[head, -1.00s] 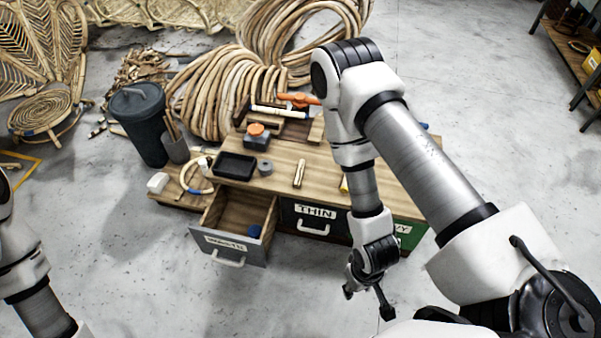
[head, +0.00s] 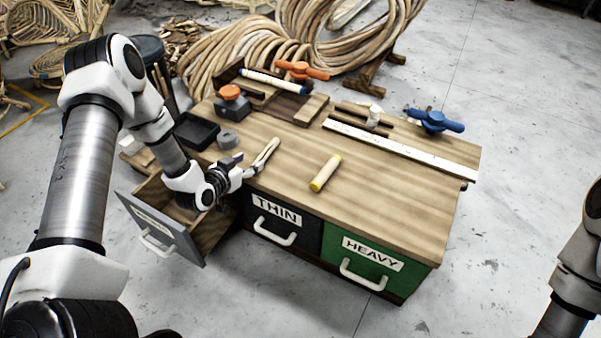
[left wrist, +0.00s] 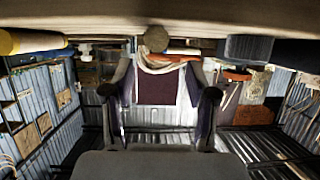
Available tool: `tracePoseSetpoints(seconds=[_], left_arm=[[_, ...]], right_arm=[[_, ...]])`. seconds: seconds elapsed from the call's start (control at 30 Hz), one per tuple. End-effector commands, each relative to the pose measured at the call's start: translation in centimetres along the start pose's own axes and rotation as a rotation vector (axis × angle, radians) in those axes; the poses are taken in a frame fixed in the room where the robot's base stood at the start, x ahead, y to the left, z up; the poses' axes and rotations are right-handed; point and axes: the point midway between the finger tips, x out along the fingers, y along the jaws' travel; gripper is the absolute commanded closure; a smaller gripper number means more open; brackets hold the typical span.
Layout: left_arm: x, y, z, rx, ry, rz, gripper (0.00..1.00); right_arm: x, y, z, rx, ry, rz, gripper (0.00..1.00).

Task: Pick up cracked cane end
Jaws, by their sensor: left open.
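A short pale cane piece (head: 265,152), likely the cracked cane end, lies on the wooden bench top near its front edge. My left gripper (head: 240,168) is open and low at the bench's front edge, just left of the near end of this piece. In the left wrist view, which looks upside down along the bench, a round cane end (left wrist: 155,39) shows between and beyond my two spread fingers (left wrist: 160,92). Nothing is held. Any crack is too small to see. My right gripper is out of view; only part of the right arm shows at the right edge.
A yellow-ended cane piece (head: 326,173) lies to the right. A black tray (head: 196,131), grey roll (head: 228,139) and orange-topped block (head: 232,103) stand to the left. The grey-fronted drawer (head: 160,232) is open below my left arm. A white ruler (head: 400,146) lies behind.

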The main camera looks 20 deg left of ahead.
Motion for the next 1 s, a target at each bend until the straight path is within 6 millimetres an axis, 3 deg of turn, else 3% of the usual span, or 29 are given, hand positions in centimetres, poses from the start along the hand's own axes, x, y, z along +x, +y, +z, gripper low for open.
tracePoseSetpoints(seconds=[0.03,0.27,0.53,0.77,0.8,0.93,0.97,1.0], left_arm=[[0.4,0.0,0.5,0.000,0.004,0.000,0.43],[3.1,0.2,0.4,0.003,0.005,0.002,0.43],[7.6,0.6,0.3,0.004,0.004,0.002,0.43],[8.0,0.6,0.0,-0.001,0.001,0.001,0.43],[8.0,0.6,0.0,-0.001,0.001,0.002,0.46],[8.0,0.6,0.0,0.000,0.001,0.002,0.92],[8.0,0.6,0.0,0.000,0.001,0.002,1.00],[8.0,0.6,0.0,0.000,0.001,0.002,1.00]], right_arm=[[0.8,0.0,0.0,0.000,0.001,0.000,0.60],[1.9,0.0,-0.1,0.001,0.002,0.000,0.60],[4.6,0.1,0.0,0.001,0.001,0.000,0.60],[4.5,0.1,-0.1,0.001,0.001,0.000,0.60],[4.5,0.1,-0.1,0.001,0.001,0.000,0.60],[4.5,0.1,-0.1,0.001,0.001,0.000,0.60],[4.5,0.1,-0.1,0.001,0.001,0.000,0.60],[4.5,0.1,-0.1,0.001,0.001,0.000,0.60]])
